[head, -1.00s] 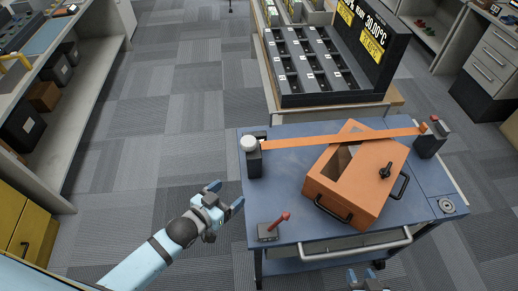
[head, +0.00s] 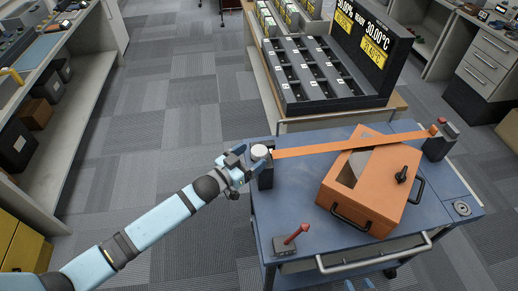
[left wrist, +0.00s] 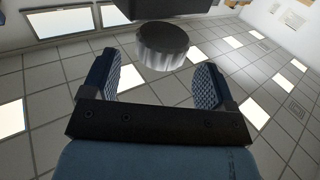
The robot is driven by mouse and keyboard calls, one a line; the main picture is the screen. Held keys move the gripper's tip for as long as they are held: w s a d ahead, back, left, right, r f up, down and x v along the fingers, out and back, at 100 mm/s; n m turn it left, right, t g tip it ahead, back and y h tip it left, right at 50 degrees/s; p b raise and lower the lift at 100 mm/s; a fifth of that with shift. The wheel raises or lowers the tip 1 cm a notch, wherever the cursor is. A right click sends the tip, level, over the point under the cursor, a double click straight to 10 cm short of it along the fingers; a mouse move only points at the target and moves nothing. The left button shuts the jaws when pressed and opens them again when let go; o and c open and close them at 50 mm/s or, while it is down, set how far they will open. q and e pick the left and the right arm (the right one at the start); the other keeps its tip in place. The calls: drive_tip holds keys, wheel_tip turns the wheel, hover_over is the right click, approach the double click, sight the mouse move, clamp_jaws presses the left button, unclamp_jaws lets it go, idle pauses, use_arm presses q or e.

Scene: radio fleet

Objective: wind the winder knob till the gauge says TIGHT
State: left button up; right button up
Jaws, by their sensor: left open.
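The winder knob (head: 261,152) is a round pale cap on a dark post at the cart's left back corner. An orange strap (head: 350,146) runs from this post to a dark post (head: 437,142) at the right, over an orange box (head: 375,195). My left gripper (head: 244,163) is open at the knob's left side. In the left wrist view the ribbed knob (left wrist: 162,47) lies ahead, between the open fingers (left wrist: 158,80), with gaps on both sides. I cannot make out any gauge reading. Only a sliver of what seems my right gripper (head: 370,286) shows at the bottom edge.
The blue cart (head: 300,190) carries a small block with a red arrow-like lever (head: 293,238) at its front left. A black compartment rack (head: 320,80) stands behind the cart. Shelves (head: 70,130) line the left. The carpet left of the cart is clear.

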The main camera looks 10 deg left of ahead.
sight(252, 155)
use_arm(q)
drive_tip(key=shift+x, duration=1.8)
drive_tip(key=c, duration=0.9)
drive_tip(key=shift+c, duration=0.2)
drive_tip(key=shift+m+h, duration=0.3)
drive_tip(key=shift+h, duration=0.1)
